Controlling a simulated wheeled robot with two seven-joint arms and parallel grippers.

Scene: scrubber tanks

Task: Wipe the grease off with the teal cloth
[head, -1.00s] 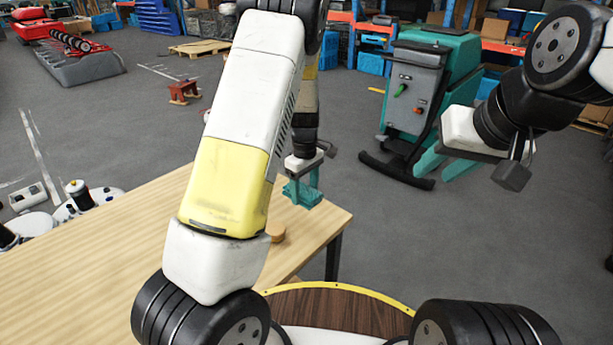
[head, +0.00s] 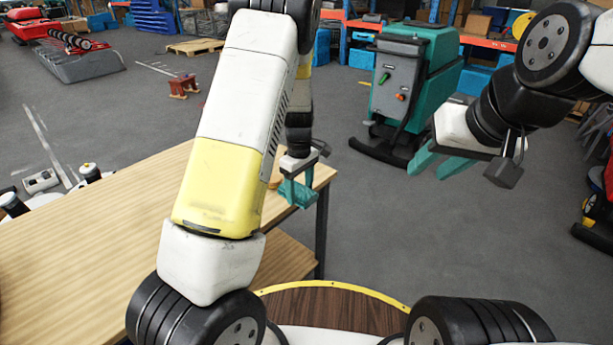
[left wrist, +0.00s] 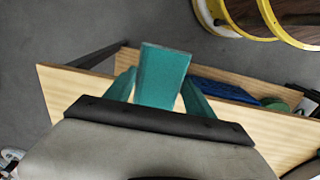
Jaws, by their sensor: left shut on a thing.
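My left gripper (head: 296,190) is shut on the teal cloth (left wrist: 163,75), which stands up between its fingers in the left wrist view. In the head view the cloth (head: 303,196) hangs at the fingertips by the right end of the table. My right gripper (head: 440,166) is open and empty, held up over the floor at the right. A teal and grey scrubber machine (head: 413,85) stands on the floor beyond the grippers. No grease can be made out in these views.
The wooden table (head: 80,250) fills the left. A small brown object (head: 274,182) sits near its right end, partly behind my arm. A blue thing (left wrist: 225,91) lies by the table in the wrist view. A red stand (head: 184,87) is farther off. Grey floor is clear at centre right.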

